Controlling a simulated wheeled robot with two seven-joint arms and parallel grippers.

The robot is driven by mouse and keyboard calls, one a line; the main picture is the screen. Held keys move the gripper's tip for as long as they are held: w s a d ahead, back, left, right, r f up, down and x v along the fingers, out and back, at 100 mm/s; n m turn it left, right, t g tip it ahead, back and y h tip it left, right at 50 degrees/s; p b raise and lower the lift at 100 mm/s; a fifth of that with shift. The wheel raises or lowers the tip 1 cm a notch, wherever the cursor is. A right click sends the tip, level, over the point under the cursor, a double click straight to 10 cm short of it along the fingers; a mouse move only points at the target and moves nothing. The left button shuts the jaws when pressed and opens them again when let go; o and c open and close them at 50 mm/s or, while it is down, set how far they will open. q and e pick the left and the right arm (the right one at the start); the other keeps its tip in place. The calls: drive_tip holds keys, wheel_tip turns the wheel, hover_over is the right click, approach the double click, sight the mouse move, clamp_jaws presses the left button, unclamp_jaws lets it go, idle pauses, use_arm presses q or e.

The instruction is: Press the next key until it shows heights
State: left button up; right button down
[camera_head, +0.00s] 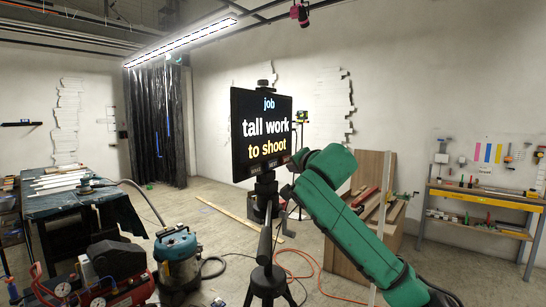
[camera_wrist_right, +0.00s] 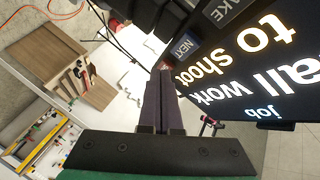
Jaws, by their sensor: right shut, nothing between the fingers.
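A black display (camera_head: 240,135) stands on a tripod in the middle of the head view. It reads "job" in blue, "tall work" in white and "to shoot" in yellow. A row of dark keys runs along its bottom edge. In the right wrist view the key marked NEXT (camera_wrist_right: 184,47) is beside a key marked MAKE (camera_wrist_right: 222,12). My right gripper (camera_wrist_right: 162,75) is shut and empty, with its tips close to the NEXT key; I cannot tell whether they touch. In the head view my green right arm hides much of that gripper. My left gripper is not in view.
The tripod (camera_head: 267,280) stands on the floor below the display. A wooden cabinet (camera_head: 366,170) is behind my right arm. A shop vacuum (camera_head: 177,255) and a red compressor (camera_head: 115,275) stand at the lower left. A workbench (camera_head: 485,197) is at the right.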

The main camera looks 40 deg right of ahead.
sight(272, 164)
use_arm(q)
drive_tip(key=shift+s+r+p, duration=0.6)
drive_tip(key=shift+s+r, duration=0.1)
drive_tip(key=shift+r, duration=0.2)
use_arm(e)
drive_tip(key=w, duration=0.1)
drive_tip(key=w+a, duration=0.1)
drive_tip(key=shift+w+f, duration=0.1)
drive_tip(key=shift+w, duration=0.25)
drive_tip(key=shift+s, duration=0.1)
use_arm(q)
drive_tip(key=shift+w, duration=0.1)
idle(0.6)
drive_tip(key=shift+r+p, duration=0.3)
use_arm(e)
drive_tip(key=shift+w+a, duration=0.2)
drive_tip(key=shift+w, duration=0.25)
